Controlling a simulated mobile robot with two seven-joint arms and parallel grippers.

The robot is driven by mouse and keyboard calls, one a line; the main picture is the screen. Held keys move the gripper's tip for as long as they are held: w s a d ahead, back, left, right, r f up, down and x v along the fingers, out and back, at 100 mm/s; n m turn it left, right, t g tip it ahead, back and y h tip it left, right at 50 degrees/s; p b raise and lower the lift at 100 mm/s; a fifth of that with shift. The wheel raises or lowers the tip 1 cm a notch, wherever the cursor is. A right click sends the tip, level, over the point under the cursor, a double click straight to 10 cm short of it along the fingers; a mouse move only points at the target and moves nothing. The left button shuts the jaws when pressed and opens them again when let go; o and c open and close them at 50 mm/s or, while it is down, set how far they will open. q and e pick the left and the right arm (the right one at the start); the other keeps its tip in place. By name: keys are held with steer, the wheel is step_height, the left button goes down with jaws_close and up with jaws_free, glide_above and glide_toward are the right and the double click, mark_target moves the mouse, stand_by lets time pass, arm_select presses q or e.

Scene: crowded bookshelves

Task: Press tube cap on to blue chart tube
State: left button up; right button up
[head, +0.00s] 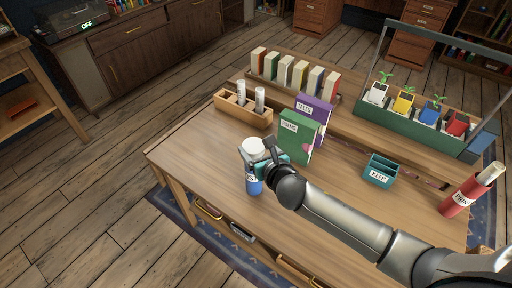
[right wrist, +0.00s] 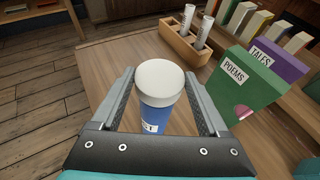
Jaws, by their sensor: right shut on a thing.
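The blue chart tube (head: 254,184) stands upright near the front left of the table, with a white label on its side. The white tube cap (head: 253,146) is at its top. In the right wrist view the cap (right wrist: 160,77) sits between my fingertips, and the blue tube (right wrist: 155,118) shows directly below it. My right gripper (head: 255,154) is shut on the cap, one finger on each side. I cannot tell whether the cap is fully seated, as the gripper hides part of the joint. My left gripper is not in view.
A green POEMS book (head: 296,138) and purple TALES book (head: 318,113) stand close behind. A wooden rack (head: 243,114) holds two pale tubes. A teal KEEP box (head: 380,171) and a red tube (head: 465,196) are at right. The table's front left is clear.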

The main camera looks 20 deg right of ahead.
mark_target(256, 157)
steer(key=shift+p, duration=0.9)
stand_by(1.3)
steer(key=shift+f+b, duration=1.1)
steer(key=shift+f, duration=0.55)
steer(key=o, duration=1.3)
steer(key=shift+s, duration=0.1)
steer(key=p+v, duration=0.3)
steer(key=v, duration=1.2)
